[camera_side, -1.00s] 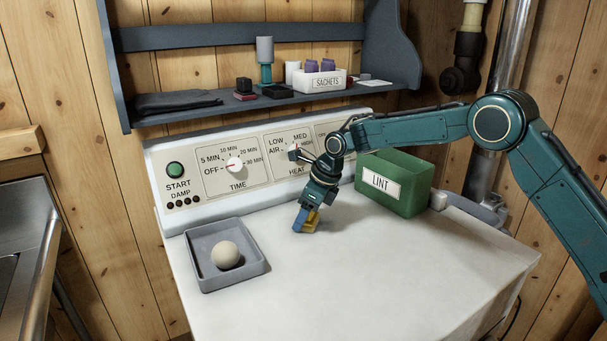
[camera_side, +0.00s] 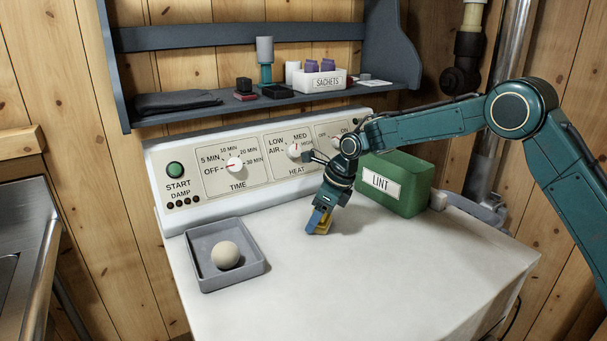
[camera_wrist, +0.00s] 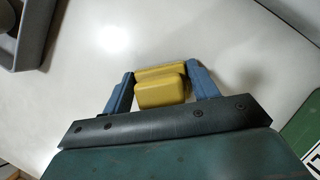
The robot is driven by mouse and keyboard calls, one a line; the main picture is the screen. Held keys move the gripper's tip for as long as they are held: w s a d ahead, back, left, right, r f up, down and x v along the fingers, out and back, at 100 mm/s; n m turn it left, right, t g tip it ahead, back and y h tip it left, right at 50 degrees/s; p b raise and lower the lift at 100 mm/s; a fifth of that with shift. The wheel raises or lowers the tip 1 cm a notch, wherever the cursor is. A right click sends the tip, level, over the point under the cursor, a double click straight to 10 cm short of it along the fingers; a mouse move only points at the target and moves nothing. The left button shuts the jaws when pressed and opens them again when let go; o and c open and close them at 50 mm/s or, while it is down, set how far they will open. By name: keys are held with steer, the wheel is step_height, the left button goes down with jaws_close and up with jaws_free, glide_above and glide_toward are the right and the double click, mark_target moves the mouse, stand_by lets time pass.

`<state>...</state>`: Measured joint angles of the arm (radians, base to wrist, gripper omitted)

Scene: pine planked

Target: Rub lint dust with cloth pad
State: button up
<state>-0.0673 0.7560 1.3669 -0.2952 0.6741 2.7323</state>
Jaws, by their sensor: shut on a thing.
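The yellow cloth pad (camera_side: 325,228) is between the blue fingers of my gripper (camera_side: 319,221), low over the white dryer top (camera_side: 370,280). In the wrist view, the pad (camera_wrist: 160,90) sits between both fingers of my gripper (camera_wrist: 161,78), which is shut on it. The pad appears to be at the surface, but I cannot tell for sure whether it touches. I cannot make out lint dust in either view; a faint grey area right of the gripper in the wrist view looks like shadow.
A grey tray (camera_side: 258,272) with a pale ball (camera_side: 226,255) is on the left. A green LINT bin (camera_side: 410,198) stands right of my gripper, near the control panel (camera_side: 205,188). A shelf (camera_side: 215,103) with small items hangs behind. The front of the top is clear.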

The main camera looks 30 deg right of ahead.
mark_target(325, 226)
steer(key=shift+s, duration=2)
steer(key=shift+w+r, duration=0.1)
steer(key=shift+r, duration=3.95)
steer(key=w+a, duration=0.5)
steer(key=w, duration=0.3)
steer(key=shift+w+a, duration=0.2)
steer(key=shift+a, duration=0.1)
steer(key=shift+f, duration=0.15)
